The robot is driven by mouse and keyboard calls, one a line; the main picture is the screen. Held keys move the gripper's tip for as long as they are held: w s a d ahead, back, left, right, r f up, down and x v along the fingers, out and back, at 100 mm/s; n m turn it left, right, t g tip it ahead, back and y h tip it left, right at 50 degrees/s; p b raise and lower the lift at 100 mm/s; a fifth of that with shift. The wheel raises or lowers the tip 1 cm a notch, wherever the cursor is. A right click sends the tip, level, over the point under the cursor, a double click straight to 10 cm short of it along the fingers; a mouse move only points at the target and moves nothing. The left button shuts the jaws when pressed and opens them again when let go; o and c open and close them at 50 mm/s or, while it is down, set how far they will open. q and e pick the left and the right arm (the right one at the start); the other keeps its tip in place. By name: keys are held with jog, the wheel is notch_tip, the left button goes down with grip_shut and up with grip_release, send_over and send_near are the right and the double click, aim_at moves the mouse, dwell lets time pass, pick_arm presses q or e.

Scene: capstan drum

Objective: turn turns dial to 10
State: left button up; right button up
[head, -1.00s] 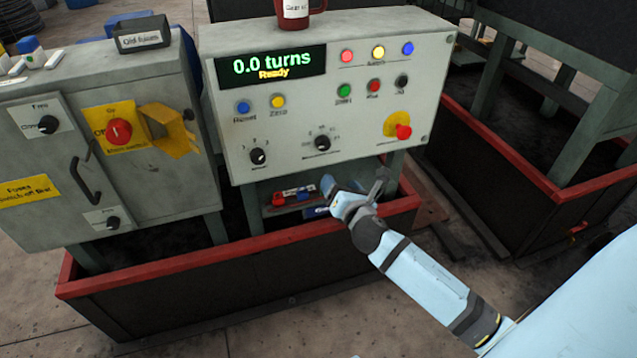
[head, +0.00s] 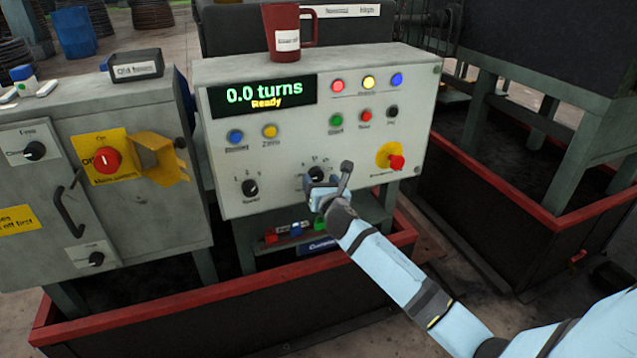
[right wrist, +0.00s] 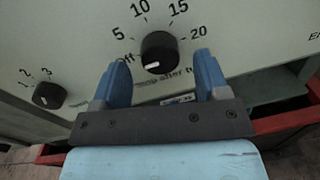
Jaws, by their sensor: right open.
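The turns dial is a black knob with a white mark (right wrist: 159,53), in the right wrist view, ringed by the labels Off, 5, 10, 15 and 20. Its white mark points to the lower left, near Off. In the head view the dial (head: 316,174) is partly hidden by my right gripper. My right gripper (head: 322,188) is open in front of the panel, just below the dial. In the right wrist view its two blue fingers (right wrist: 156,75) stand to either side of the dial's lower part, with nothing gripped. The display (head: 264,95) reads "0.0 turns, Ready". My left gripper is out of view.
A second knob (head: 249,188) sits left on the panel, also in the right wrist view (right wrist: 48,95). Coloured buttons and a red emergency stop (head: 396,162) are near the dial. A red mug (head: 285,38) stands on top. A switch cabinet (head: 70,250) stands left.

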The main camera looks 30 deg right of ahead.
jog(key=shift+w+d, duration=0.2)
jog(key=shift+w, duration=0.5)
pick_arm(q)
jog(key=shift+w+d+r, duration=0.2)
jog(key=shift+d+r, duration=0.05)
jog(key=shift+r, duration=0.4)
pick_arm(e)
jog(key=shift+w, duration=0.1)
jog(key=shift+c, duration=0.5)
jog(key=c, duration=0.8)
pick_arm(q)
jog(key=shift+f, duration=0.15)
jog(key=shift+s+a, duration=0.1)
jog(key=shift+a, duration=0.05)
